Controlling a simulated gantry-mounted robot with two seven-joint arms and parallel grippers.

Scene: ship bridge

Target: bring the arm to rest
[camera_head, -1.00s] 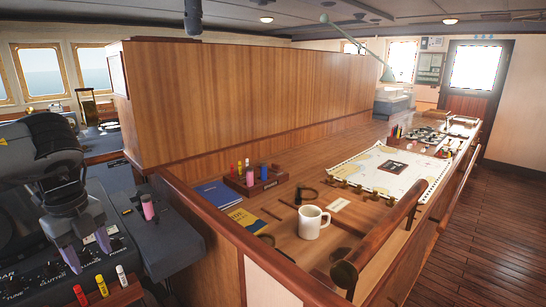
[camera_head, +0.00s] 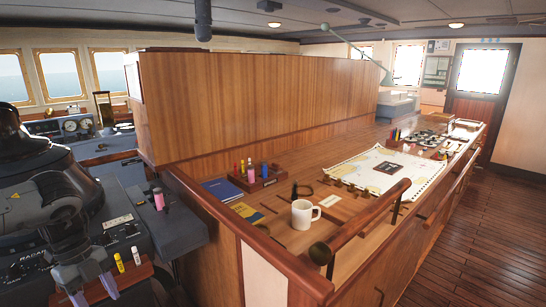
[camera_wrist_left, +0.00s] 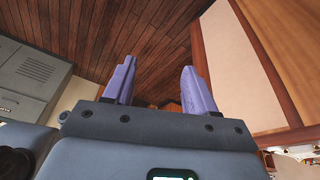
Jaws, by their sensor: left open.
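My left arm comes in from the left in the head view, with its left gripper (camera_head: 92,290) low at the bottom left, over the grey radar console (camera_head: 180,232). Its two purple fingers point down and stand apart. In the left wrist view the fingers of the left gripper (camera_wrist_left: 158,85) are also spread, with nothing between them and wooden floor planks beyond. My right gripper is not in either view.
A small wooden rack (camera_head: 132,275) with marker pens stands on the console close to the gripper. A pink cylinder (camera_head: 159,200) stands further back. The wooden chart table (camera_head: 280,222) to the right carries a white mug (camera_head: 303,215), books and a chart (camera_head: 385,170).

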